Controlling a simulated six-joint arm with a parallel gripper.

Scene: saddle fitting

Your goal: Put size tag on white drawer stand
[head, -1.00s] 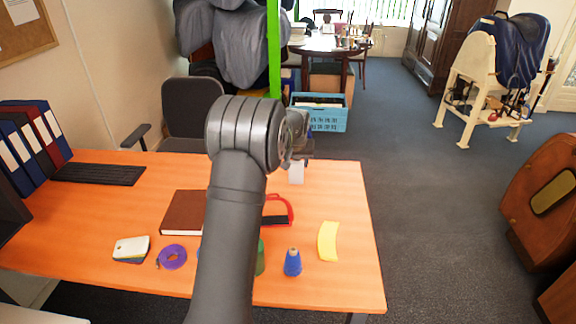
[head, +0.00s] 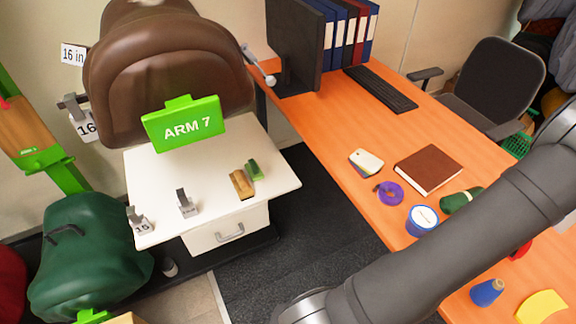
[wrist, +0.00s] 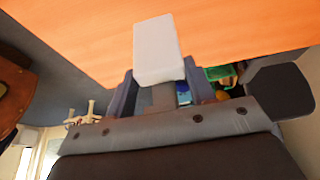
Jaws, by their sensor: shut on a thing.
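The white drawer stand (head: 215,165) is at the left in the head view, with a shut drawer (head: 228,232) under its top. A small tag marked 15 (head: 139,222) stands at its front left corner, and another small white tag with a grey clip (head: 186,204) stands to the right of it. My gripper (wrist: 160,92) shows in the wrist view, shut on a white size tag (wrist: 157,48) by its grey stem. No number can be read on this tag. The gripper and held tag are outside the head view.
The orange desk (head: 330,130) at right holds several objects. The stand's front middle is clear.

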